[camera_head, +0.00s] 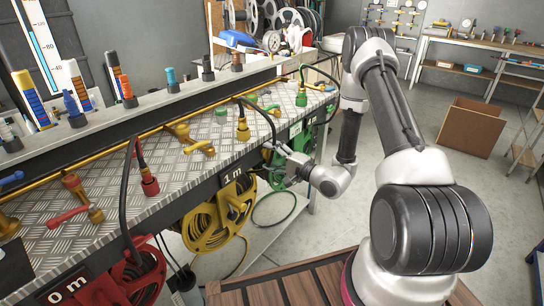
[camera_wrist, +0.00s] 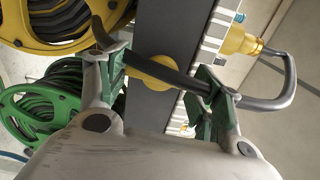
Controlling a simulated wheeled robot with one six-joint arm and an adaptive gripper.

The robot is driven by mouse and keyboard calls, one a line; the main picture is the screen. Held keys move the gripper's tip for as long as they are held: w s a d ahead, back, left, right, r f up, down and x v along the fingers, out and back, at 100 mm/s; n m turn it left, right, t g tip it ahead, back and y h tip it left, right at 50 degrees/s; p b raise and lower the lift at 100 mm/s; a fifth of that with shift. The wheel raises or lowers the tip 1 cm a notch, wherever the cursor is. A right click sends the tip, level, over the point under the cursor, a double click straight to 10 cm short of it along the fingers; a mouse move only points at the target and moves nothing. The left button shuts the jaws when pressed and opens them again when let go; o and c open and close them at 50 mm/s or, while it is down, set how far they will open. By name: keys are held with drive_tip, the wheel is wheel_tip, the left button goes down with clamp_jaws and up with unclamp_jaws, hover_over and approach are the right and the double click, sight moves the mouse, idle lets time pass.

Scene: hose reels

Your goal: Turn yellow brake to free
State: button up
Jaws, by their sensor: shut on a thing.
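The yellow brake shows in the wrist view as a round yellow hub (camera_wrist: 150,73) on the dark bench front, between my fingers, with a dark bar crossing it. My gripper (camera_wrist: 160,85) has its green pads at either side of this bar, shut on it; whether part of the bar is hose is hard to tell. In the head view my gripper (camera_head: 275,150) is at the bench's front edge, above and right of the yellow reel (camera_head: 222,213); the brake is hidden there.
A hose loops from the yellow fitting (camera_head: 243,130) down beside my gripper; its bend (camera_wrist: 290,80) passes close to the right finger. The green reel (camera_head: 277,178) hangs just beyond, the red reel (camera_head: 130,280) nearer left. Open floor lies right of the bench.

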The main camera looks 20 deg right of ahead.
drive_tip(key=shift+n, duration=0.4)
drive_tip(key=o, duration=1)
drive_tip(key=shift+o, duration=0.2)
drive_tip(key=v, duration=1.2)
